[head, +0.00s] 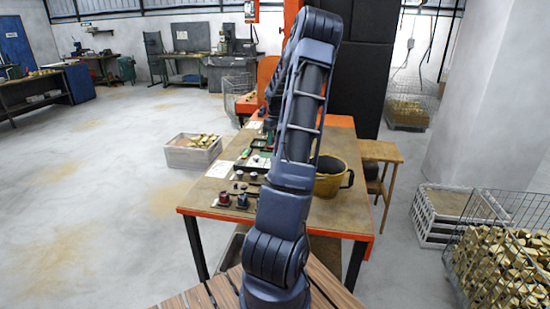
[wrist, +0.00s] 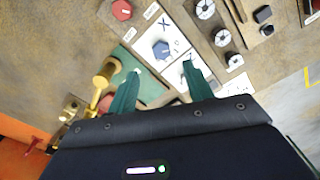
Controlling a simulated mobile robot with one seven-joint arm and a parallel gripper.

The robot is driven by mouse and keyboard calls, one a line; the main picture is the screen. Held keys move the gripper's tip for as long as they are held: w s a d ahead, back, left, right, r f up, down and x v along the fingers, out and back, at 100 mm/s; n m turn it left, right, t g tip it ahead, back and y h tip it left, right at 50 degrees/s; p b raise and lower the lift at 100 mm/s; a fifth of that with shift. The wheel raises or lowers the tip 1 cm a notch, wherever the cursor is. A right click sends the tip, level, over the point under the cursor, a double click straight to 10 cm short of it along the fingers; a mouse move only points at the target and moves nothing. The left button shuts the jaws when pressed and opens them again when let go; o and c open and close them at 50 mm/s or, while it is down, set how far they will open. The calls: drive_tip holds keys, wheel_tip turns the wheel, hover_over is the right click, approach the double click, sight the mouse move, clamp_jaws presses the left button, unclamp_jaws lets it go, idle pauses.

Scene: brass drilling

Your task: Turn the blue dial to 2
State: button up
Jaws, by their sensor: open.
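The blue dial (wrist: 161,50) is a small faceted knob on a white card with printed marks, including an X. It shows in the wrist view just beyond and between my fingertips. My gripper (wrist: 161,71) is open, with its two green fingers apart and nothing between them. The fingertips look near the card's lower edge, apart from the dial. Which mark the dial points to is too small to tell. In the head view my arm covers much of the table and I cannot make out the blue dial.
A red dial (wrist: 122,9) sits up and left of the blue one. White round knobs (wrist: 205,9) are to the right. A yellow brass handle (wrist: 106,75) rises left of my left finger.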

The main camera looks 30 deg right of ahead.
wheel_tip(320, 180, down, 10)
drive_tip(key=shift+r, duration=0.1)
idle(0.4)
drive_tip(key=c, duration=1)
drive_tip(key=shift+a+m, duration=0.1)
drive_tip(key=shift+m, duration=0.2)
drive_tip(key=m, duration=0.5)
drive_tip(key=shift+a+m, duration=0.2)
drive_tip(key=shift+m, duration=0.1)
drive_tip(key=m, duration=0.5)
drive_tip(key=shift+w+a, duration=0.1)
drive_tip(key=shift+m, duration=0.4)
drive_tip(key=o, duration=1)
